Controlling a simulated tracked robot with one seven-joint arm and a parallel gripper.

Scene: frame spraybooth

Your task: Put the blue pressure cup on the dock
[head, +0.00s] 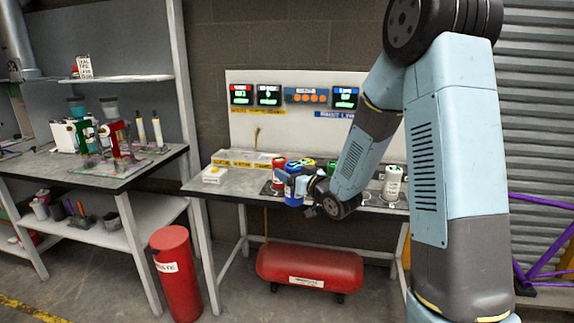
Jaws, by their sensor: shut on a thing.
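The blue pressure cup (291,191) is at the front of the middle workbench, upright or nearly so, with a pale green mark on its top. My gripper (302,187) comes in from the right and is shut on it. The fingers are small and partly hidden by the cup and the wrist. I cannot tell whether the cup's base touches the bench or is in the air. A dark plate (267,189) lies on the bench just left of the cup; I cannot tell whether it is the dock.
A red cup (278,171) stands close behind the blue one, with green and yellow tops beside it. A white cup (392,182) stands right of my arm. A white box with a yellow button (213,174) is at bench left. A red tank (308,266) lies below.

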